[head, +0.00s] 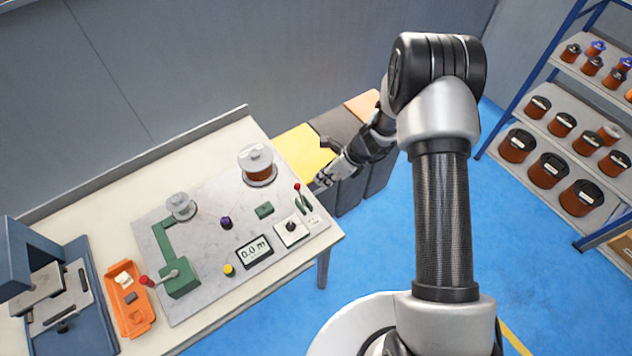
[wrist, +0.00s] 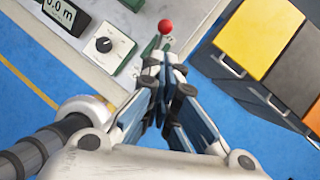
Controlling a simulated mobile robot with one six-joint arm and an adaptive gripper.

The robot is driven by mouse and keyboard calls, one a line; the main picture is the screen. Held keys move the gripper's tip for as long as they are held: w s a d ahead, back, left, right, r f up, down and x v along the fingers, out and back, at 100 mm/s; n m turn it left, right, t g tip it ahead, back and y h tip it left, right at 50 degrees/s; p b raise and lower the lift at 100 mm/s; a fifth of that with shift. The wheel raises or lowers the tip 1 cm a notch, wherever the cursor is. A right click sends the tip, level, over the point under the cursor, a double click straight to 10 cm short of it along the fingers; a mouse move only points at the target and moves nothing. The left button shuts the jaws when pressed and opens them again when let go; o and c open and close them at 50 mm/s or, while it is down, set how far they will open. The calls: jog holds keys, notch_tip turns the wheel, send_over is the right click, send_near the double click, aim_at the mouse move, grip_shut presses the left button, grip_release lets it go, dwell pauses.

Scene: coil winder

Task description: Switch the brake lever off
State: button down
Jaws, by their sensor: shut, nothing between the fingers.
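The brake lever (head: 298,188) is a short lever with a red ball knob on a green base, at the right end of the winder's grey plate. In the wrist view its red knob (wrist: 165,26) shows just beyond my fingertips, and part of the green base is hidden behind the fingers. My gripper (head: 318,185) is shut and empty, just right of the lever. In the wrist view my fingertips (wrist: 164,62) point toward the lever; I cannot tell whether they touch it.
A dial (head: 291,227) and a display reading 0.0 m (head: 254,251) sit near the lever. A copper spool (head: 257,163) stands behind. Bins with yellow (head: 303,149), dark and orange tops stand right of the table. An orange tray (head: 133,317) is far left.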

notch_tip(320, 180, up, 7)
jog(key=w+d, duration=0.1)
jog(key=d, duration=0.1)
jog(key=shift+w+p, duration=0.15)
jog(key=shift+p, duration=0.3)
jog(key=s+d+r+n+h+b, duration=0.1)
jog(key=s+r+n+b, duration=0.35)
jog(key=r+n, duration=0.2)
jog(key=s+d+r+n+h+b, duration=0.1)
jog(key=s+r+n+b, duration=0.2)
jog(key=s+r+n, duration=0.4)
jog(key=s+d+n+t+h+b, duration=0.1)
jog(key=s+d+n+b, duration=0.1)
jog(key=s, duration=0.4)
jog(key=s+d+r+n+t+h+b, duration=0.1)
jog(key=s+d+n+b, duration=0.1)
jog(key=s+n, duration=0.3)
jog(key=s+d+n+t+h+b, duration=0.1)
jog(key=s+d+n+b, duration=0.2)
jog(key=s, duration=0.5)
jog(key=shift+r+n+h+b, duration=0.2)
jog(key=shift+n+h+b, duration=0.2)
jog(key=shift+b, duration=0.15)
